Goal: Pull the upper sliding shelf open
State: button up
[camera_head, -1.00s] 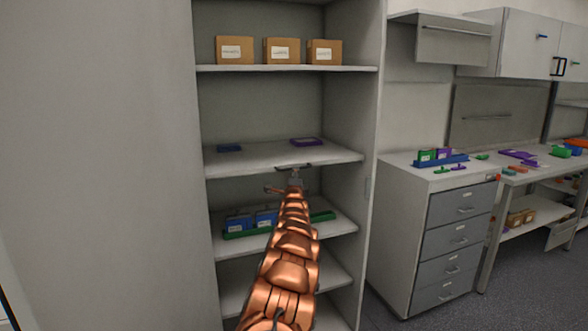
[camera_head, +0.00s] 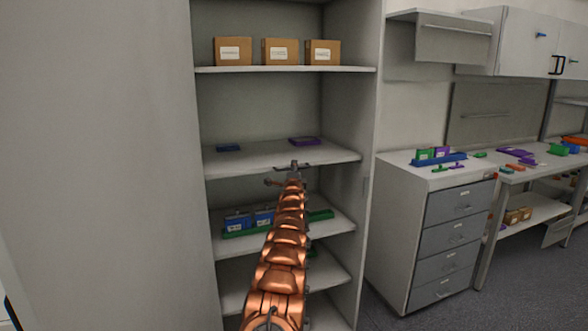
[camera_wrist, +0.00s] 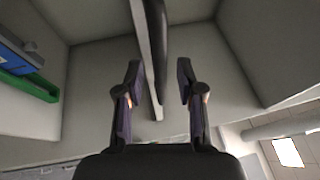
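The upper sliding shelf (camera_head: 260,160) is a pale grey board in the open cabinet, with a blue piece (camera_head: 228,148) and a purple piece (camera_head: 304,141) lying on it. Its dark handle (camera_head: 310,164) is at the front edge, partly hidden behind my gripper (camera_head: 293,174). In the wrist view, my gripper (camera_wrist: 158,95) is open, its two dark fingers standing apart. The shelf's edge (camera_wrist: 143,50) and the dark handle bar (camera_wrist: 157,45) run into the gap between the fingers. The fingers do not look closed on the handle.
A lower shelf (camera_head: 282,242) holds a green rack (camera_head: 321,215) with blue pieces. Three cardboard boxes (camera_head: 281,52) stand on a shelf above. A cabinet side wall (camera_head: 365,130) bounds the right. A drawer unit (camera_head: 398,225) and a bench (camera_head: 535,175) stand further right.

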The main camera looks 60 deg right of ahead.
jog(key=shift+w+d+r, duration=0.1)
jog(key=shift+d+r, duration=0.05)
dwell(0.3)
grip_shut()
dwell(0.5)
